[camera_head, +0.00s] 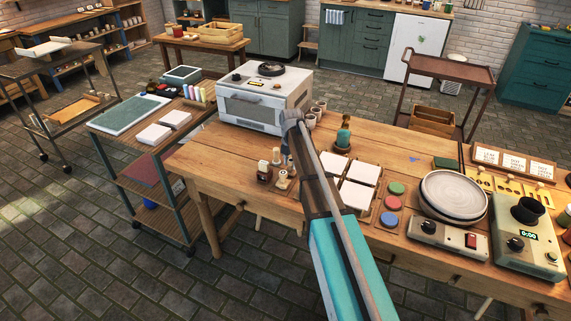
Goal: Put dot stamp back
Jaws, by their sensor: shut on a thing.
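My gripper (287,161) points down over the left part of the wooden workbench (222,160), below the bend of my arm. It is shut on a small pale wooden stamp (283,179), which I take to be the dot stamp. The stamp is at or just above the bench top; I cannot tell if it touches. Another small stamp-like piece with a dark body (264,173) stands just left of it, and a pale wooden piece (276,155) stands behind. The stamp's printing face is hidden, and my gripper's fingers are small and partly covered by my arm.
A white oven (250,108) stands behind on the bench. Right of my arm are white tiles (357,196) in a tray, coloured round pads (391,202), a turntable (453,197) and a device with a display (527,236). The bench's front left is bare.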

